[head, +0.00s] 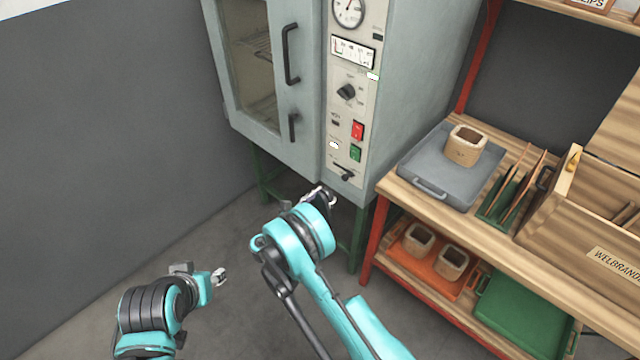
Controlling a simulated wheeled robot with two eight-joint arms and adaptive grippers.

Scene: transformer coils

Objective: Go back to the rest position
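My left gripper (219,278) is at the lower left above the grey floor, at the end of a short teal and black stretch of arm. It is small in the picture and its fingers look empty. My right gripper (326,197) is at the middle of the picture, in front of the lower edge of the grey oven cabinet (300,165). It is small and partly hidden by my teal wrist, and I cannot tell whether it touches the cabinet or how far open it is. No held thing shows at either gripper.
The oven door (262,60) looks shut. At right, a red-framed bench (400,192) bears a grey tray (424,178) with a square coil (465,146) and a wooden box (565,215). Below are an orange tray (432,275) with two coils and a green tray (520,315). Floor (60,320) is clear at left.

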